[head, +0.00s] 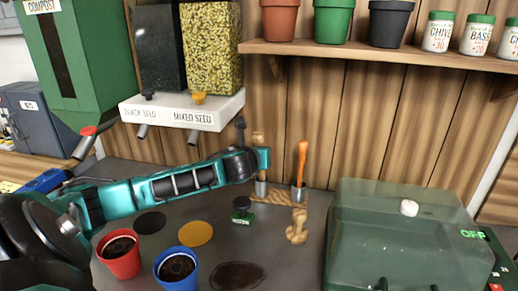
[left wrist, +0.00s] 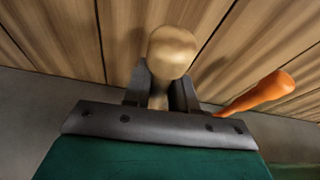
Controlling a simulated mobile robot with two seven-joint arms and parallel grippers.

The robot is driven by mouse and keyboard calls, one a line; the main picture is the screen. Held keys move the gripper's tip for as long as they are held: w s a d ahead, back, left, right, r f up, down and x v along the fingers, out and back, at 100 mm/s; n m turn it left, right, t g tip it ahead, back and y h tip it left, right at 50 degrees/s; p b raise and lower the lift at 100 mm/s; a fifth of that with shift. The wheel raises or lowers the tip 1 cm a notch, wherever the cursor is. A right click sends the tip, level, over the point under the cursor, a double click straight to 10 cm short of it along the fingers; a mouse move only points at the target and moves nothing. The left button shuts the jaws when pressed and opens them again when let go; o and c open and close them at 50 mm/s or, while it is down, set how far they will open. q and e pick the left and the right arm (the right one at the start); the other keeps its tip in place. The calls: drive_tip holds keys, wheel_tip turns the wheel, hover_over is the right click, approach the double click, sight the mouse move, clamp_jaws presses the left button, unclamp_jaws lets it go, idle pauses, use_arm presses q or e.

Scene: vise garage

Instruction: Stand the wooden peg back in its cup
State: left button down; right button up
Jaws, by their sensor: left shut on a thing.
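The wooden peg (head: 258,138) stands about upright, with its rounded top above my left gripper (head: 262,158). In the left wrist view the peg's pale round knob (left wrist: 172,52) sits between the fingers of my left gripper (left wrist: 160,92), which is shut on it. A small grey metal cup (head: 261,188) is directly below the gripper on a wooden base (head: 279,198). The peg's lower end appears at the cup, but I cannot tell whether it is inside. My right gripper is not in view.
An orange-handled tool (head: 302,158) stands in another cup just right. A wooden tamper-like piece (head: 297,226) and a dark green stamp (head: 241,211) are in front. A green transparent box (head: 405,235) stands right; red (head: 120,260) and blue (head: 177,269) pots are front left.

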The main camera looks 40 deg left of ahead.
use_arm(q)
drive_tip(key=shift+f+b, duration=0.6)
drive_tip(key=shift+f, duration=0.95)
drive_tip(key=c, duration=0.8)
unclamp_jaws()
drive_tip(key=shift+o, duration=0.3)
drive_tip(key=o, duration=0.5)
